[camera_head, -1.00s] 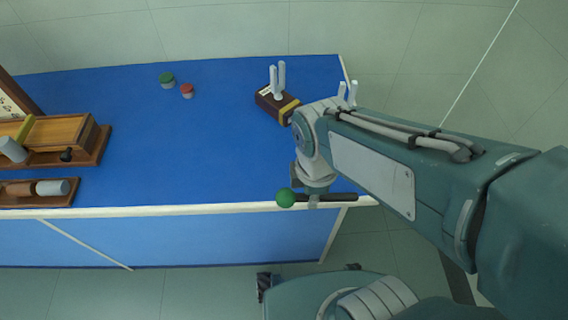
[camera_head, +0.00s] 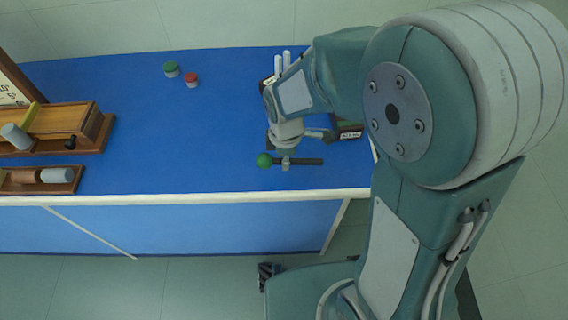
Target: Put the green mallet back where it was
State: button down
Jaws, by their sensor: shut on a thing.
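The green mallet has a round green head (camera_head: 264,160) and a dark handle (camera_head: 308,161) that points right. My gripper (camera_head: 286,162) is shut on the mallet's handle close to the head. The mallet shows over the front right part of the blue bench (camera_head: 180,120); I cannot tell whether it touches the top. A dark block with upright pale prongs (camera_head: 278,64) stands behind my arm and is mostly hidden. Another dark holder with a label (camera_head: 349,132) shows right of my gripper, partly hidden by my arm.
A green-capped jar (camera_head: 171,70) and a red-capped jar (camera_head: 191,80) stand at the back. The bench middle is clear.

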jog(key=shift+w+a+f, duration=0.1)
jog(key=shift+w+f, duration=0.1)
jog(key=shift+f, duration=0.05)
jog(key=shift+w+f, duration=0.15)
jog(key=shift+f, duration=1.6)
jog(key=c, duration=0.6)
grip_release()
jog(key=shift+c, duration=0.2)
notch_tip(320, 180, up, 12)
jog(key=shift+r, duration=0.15)
jog(key=s+d+r+m+t, duration=0.5)
jog(key=s+d+r+m, duration=0.6)
jog(key=m, duration=0.6)
jog(key=shift+s+d+m+t, duration=0.3)
jog(key=shift+s+d, duration=0.25)
jog(key=shift+s, duration=0.3)
